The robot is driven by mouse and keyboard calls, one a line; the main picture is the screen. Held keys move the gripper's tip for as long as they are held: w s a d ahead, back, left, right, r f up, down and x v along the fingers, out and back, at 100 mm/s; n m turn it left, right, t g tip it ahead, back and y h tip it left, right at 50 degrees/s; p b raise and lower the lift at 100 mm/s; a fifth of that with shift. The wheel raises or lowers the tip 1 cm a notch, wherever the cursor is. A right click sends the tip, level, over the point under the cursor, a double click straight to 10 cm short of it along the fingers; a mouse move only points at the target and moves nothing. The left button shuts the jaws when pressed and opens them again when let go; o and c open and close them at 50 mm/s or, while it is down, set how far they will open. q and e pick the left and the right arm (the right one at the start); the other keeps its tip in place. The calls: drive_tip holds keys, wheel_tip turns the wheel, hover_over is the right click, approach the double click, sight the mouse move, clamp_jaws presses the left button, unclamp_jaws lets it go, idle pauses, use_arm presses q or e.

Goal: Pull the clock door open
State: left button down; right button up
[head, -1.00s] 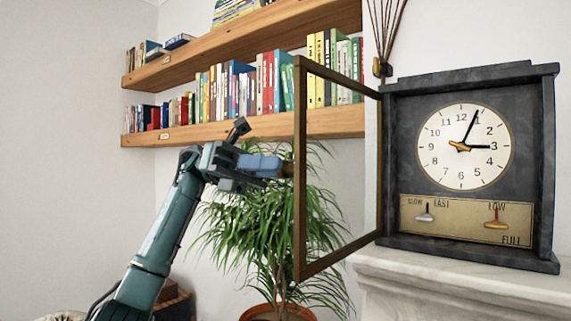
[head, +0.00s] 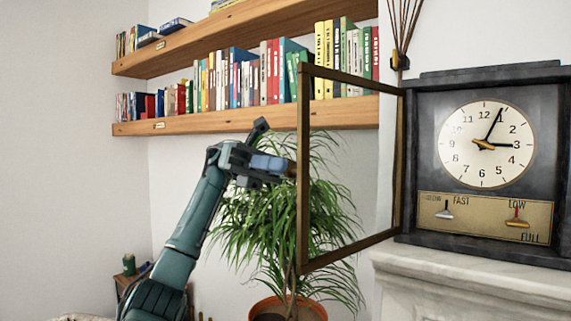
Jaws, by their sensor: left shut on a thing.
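The clock (head: 420,164) is a dark square case with a round white dial (head: 486,145) and a brass panel below it, at the right of the head view. Its door (head: 304,185), a thin brown frame, is hinged at the case's left side and stands swung out, well open. My left gripper (head: 288,167) is at the door's free left edge, shut on the door there; the exact grip point is partly hidden by the fingers. My right gripper is not in view.
The clock stands on a white marble mantel (head: 470,283). A potted plant (head: 255,215) is behind the door and my left arm. Two wooden shelves (head: 230,117) with books are on the wall behind. Bare wall is at the left.

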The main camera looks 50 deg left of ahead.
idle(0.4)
use_arm(q)
drive_tip(key=c, duration=1.2)
unclamp_jaws()
drive_tip(key=shift+c, duration=0.2)
wheel_tip(320, 180, up, 10)
drive_tip(key=p, duration=0.2)
